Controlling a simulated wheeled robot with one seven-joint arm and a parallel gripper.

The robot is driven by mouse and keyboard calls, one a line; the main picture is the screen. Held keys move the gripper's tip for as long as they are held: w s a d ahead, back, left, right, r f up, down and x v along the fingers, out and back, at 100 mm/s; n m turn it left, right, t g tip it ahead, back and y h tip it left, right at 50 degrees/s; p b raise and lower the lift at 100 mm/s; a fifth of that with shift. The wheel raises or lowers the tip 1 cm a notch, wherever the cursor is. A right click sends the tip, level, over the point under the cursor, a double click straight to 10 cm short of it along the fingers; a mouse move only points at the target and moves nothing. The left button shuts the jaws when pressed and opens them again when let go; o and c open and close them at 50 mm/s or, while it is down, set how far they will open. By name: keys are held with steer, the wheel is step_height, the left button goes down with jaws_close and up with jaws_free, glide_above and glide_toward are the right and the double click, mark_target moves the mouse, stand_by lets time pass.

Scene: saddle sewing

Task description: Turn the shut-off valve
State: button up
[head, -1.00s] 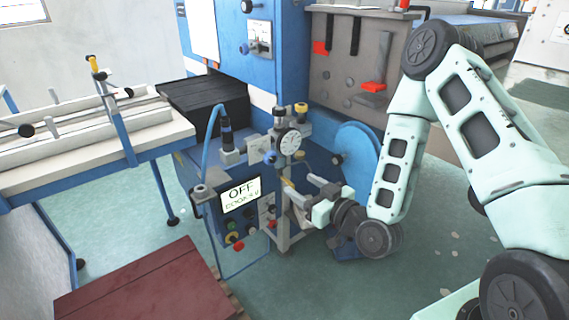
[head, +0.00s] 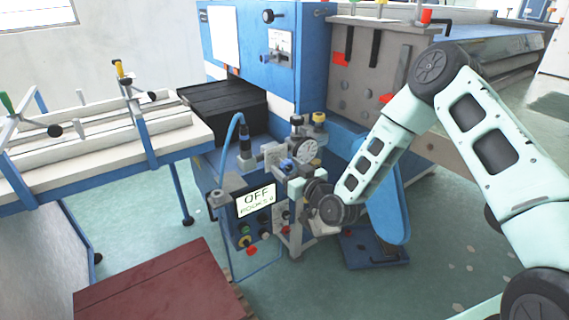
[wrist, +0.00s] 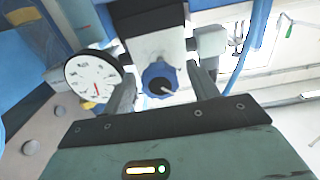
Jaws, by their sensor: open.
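A round blue knob (head: 289,166) sits on the front of the grey valve block, beside a dial gauge (head: 304,151). In the wrist view the blue knob (wrist: 157,80), with a dark centre, shows between the fingers of my gripper (wrist: 160,78). The fingers are spread, with visible gaps on both sides of the knob. The gauge (wrist: 93,78) is left of the fingers there. In the head view my gripper (head: 292,185) is close below the knob and partly hidden by my wrist. I cannot tell which part is the shut-off valve handle.
A control box with an "OFF" display (head: 256,201) and buttons stands left of my gripper. A blue hose (head: 232,131) rises beside the block. A dark red board (head: 165,285) lies at lower left.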

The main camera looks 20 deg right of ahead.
steer(key=shift+x, duration=1.05)
steer(key=c, duration=1)
